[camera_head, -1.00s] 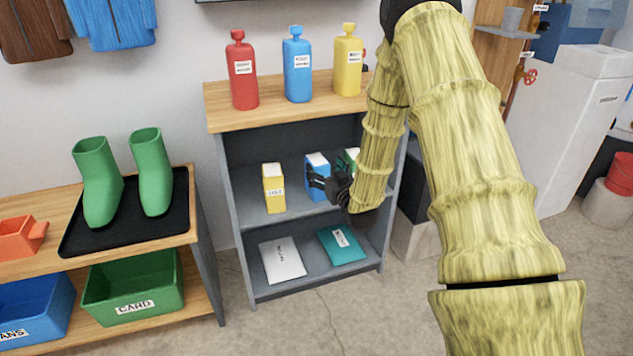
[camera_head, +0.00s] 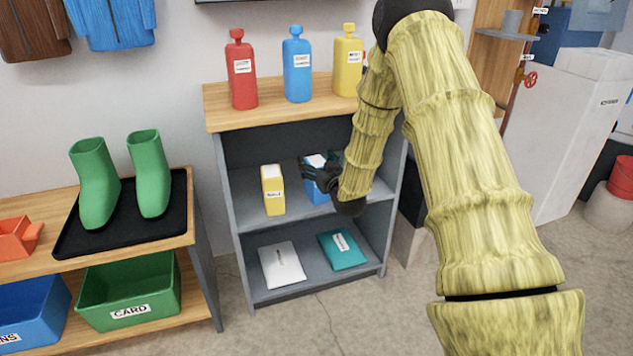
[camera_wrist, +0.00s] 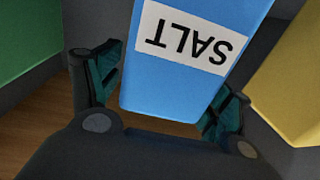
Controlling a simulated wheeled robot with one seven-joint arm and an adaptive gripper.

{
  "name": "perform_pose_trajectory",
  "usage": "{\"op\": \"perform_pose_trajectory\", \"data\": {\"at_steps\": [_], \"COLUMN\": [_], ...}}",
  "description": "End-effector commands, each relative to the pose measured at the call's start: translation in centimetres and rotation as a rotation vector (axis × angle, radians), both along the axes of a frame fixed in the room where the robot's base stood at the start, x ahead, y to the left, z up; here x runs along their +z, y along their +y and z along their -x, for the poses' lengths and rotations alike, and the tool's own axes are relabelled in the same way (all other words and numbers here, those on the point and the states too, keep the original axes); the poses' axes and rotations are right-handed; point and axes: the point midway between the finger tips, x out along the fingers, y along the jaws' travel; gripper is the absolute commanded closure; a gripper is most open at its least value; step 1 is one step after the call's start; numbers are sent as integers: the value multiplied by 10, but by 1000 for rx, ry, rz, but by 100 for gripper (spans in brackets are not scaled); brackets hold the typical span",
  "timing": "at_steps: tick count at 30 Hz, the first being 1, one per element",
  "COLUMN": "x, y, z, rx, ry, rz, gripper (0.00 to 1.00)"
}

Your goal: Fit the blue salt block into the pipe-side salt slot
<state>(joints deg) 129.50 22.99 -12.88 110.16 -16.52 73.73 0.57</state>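The blue salt block (camera_head: 317,192) stands on the middle shelf, partly hidden by my gripper. In the wrist view the blue salt block (camera_wrist: 185,75) fills the centre, its white SALT label upside down. My gripper (camera_head: 309,170) is at the block's upper part. In the wrist view my gripper (camera_wrist: 165,92) is open, with one finger on each side of the block; I cannot tell whether either finger touches it. The pipe (camera_head: 513,95) with a red valve wheel stands at the right; I cannot make out the salt slot.
A yellow block (camera_head: 273,192) stands left of the blue one, and a green block (camera_wrist: 28,35) on its other side. The shelf unit's wooden top (camera_head: 270,115) holds red, blue and yellow bottles. The upright side panel (camera_head: 393,195) is close to my arm.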

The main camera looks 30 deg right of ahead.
Motion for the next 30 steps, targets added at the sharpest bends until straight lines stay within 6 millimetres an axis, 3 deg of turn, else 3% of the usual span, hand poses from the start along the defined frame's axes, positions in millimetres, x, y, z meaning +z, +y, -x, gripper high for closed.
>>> {"op": "perform_pose_trajectory", "data": {"at_steps": [2,12,24,30], "x": [0,0,4,18], "y": [0,0,0,0], "z": [0,0,0,-1], "rx": [0,0,0,0], "ry": [0,0,-4,-5], "rz": [0,0,1,1], "gripper": [38,100,100,100]}}
